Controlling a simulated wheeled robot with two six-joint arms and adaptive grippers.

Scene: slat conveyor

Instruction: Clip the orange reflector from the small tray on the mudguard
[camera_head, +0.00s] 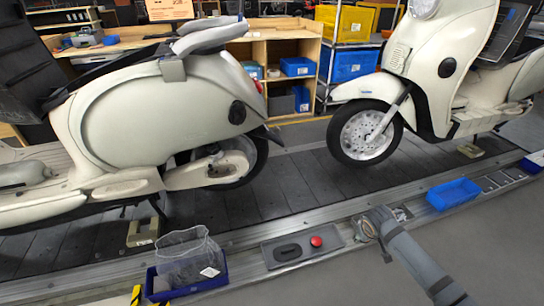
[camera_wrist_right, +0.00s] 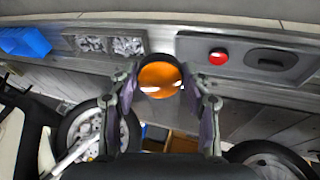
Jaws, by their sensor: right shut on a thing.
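The orange reflector (camera_wrist_right: 159,78) is round and shiny. It sits between the fingers of my right gripper (camera_wrist_right: 160,86) in the right wrist view, and the gripper is shut on it. In the head view my right gripper (camera_head: 375,222) is over the metal rail in front of the conveyor, right of the red button; the reflector is not clear there. A small blue tray (camera_head: 454,194) lies on the rail to the right and looks empty. The left scooter's dark rear mudguard (camera_head: 268,135) and the right scooter's pale front mudguard (camera_head: 366,87) are both apart from the gripper. My left gripper is out of view.
A grey panel with a red button (camera_head: 316,241) lies left of my right gripper. Shallow compartments of small parts (camera_wrist_right: 110,45) are let into the rail. The slats between the scooters are clear.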

